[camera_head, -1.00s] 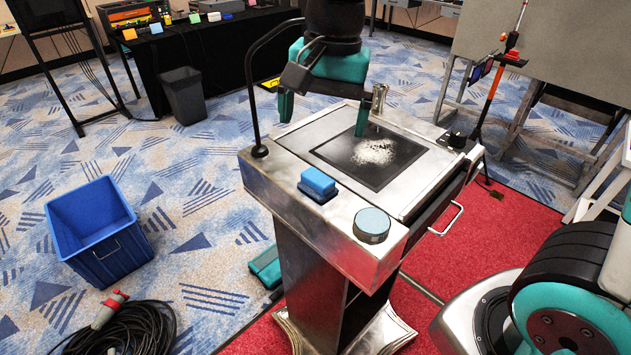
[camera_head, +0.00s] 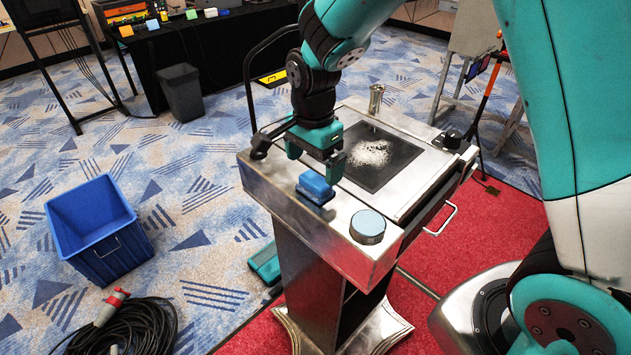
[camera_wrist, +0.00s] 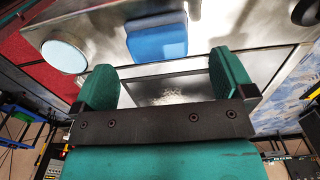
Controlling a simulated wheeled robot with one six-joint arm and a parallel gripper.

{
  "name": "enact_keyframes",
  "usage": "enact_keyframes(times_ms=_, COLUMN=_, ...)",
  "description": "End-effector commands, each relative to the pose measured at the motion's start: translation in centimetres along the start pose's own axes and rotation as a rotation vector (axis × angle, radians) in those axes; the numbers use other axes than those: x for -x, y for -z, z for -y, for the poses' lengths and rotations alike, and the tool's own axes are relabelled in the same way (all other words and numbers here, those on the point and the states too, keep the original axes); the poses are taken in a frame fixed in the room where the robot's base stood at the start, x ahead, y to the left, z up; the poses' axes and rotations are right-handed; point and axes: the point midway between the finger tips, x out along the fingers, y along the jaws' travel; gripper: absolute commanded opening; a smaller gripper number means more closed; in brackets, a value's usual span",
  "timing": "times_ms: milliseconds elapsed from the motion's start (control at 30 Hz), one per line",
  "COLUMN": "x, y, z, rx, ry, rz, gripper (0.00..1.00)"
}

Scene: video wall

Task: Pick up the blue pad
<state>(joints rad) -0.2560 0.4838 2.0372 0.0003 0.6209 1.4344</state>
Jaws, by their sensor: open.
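The blue pad (camera_head: 316,187) lies on the metal ledge at the front of the stand, next to a round light-blue disc (camera_head: 368,226). My gripper (camera_head: 314,160) is just above and behind the pad, with its teal fingers pointing toward it. In the wrist view the pad (camera_wrist: 157,36) shows beyond the two spread fingertips, between them and apart from them. My gripper (camera_wrist: 167,80) is open and empty. In the head view its near finger partly overlaps the pad's far edge, and I cannot tell whether they touch.
A black panel with white powder (camera_head: 371,152) is set in the stand's top (camera_head: 415,190). A curved black rail (camera_head: 250,85) rises at its left and a metal cylinder (camera_head: 376,98) stands at the back. A blue crate (camera_head: 100,228) and black cable (camera_head: 130,325) lie on the floor.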

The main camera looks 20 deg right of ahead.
Motion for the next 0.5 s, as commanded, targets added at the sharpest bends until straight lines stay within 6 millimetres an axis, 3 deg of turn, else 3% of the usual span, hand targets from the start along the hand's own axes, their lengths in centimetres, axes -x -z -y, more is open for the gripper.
enact_keyframes(times_ms=500, x=-5.4, y=0.2, z=-0.3, rx=0.000, ry=-0.002, rz=0.001, gripper=1.00)
